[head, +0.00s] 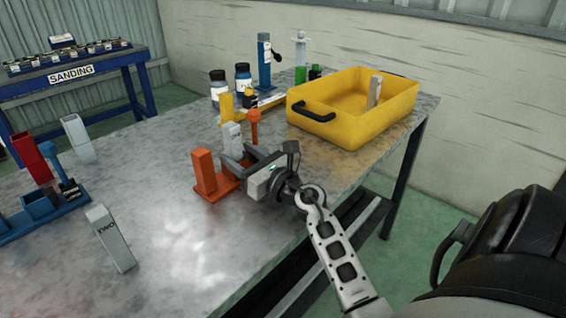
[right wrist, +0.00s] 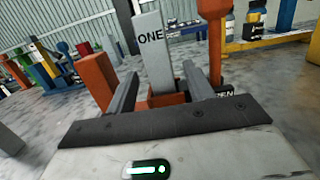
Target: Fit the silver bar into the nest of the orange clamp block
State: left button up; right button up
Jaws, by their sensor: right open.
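A silver bar (head: 232,136) stands upright in the orange clamp block (head: 206,182). In the right wrist view the silver bar (right wrist: 151,50), marked "ONE", rises from the low orange nest (right wrist: 165,99), between the block's orange post (right wrist: 96,80) and an orange-headed upright part (right wrist: 213,30). The bar's foot is hidden in the nest. My right gripper (head: 237,163) is open, with its fingers on either side of the bar's lower part; gaps show beside the bar in the right wrist view (right wrist: 159,82). My left gripper is not in view.
A yellow bin (head: 345,128) with a grey bar inside stands behind right. A silver bar marked "TWO" (head: 110,238) is at the front left. A blue clamp block (head: 43,207) and another silver bar (head: 78,138) are at left. Bottles (head: 242,78) stand behind.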

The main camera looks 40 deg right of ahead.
jog(key=s+b, duration=0.1)
jog(key=s, duration=0.3)
jog(key=s+f+b, duration=0.1)
jog(key=s, duration=0.4)
jog(key=s+d, duration=0.1)
jog(key=s, duration=0.3)
jog(key=shift+s+d+f+b, duration=0.1)
jog(key=shift+s+f+b, duration=0.15)
jog(key=shift+f+b, duration=0.15)
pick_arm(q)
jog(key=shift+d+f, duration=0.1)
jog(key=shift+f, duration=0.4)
pick_arm(e)
jog(key=shift+s+r, duration=0.15)
jog(key=shift+s, duration=0.5)
